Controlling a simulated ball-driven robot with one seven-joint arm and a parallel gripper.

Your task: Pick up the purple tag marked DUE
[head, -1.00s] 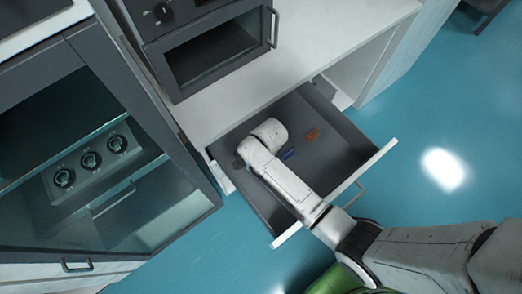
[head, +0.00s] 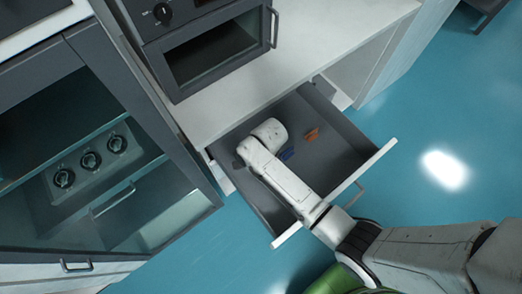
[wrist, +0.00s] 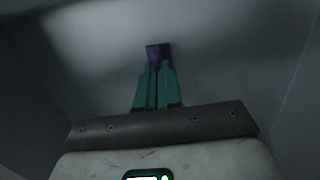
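The purple tag (wrist: 152,52) shows at the tips of my gripper (wrist: 158,68) in the wrist view. The two teal fingers are close together with only a thin dark line between them, and they appear shut on the tag. The tag sticks out past the fingertips, lighter on its left part and darker on its right. No marking on it can be read. In the head view my arm reaches down into the open grey drawer (head: 345,150), and it hides the gripper and the purple tag.
A blue piece (head: 287,154) lies in the drawer close beside my arm. An orange piece (head: 312,134) lies farther right. The drawer walls surround the gripper. A white counter (head: 225,108) with an oven (head: 212,48) stands behind, and a glass-fronted cabinet (head: 85,165) stands left.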

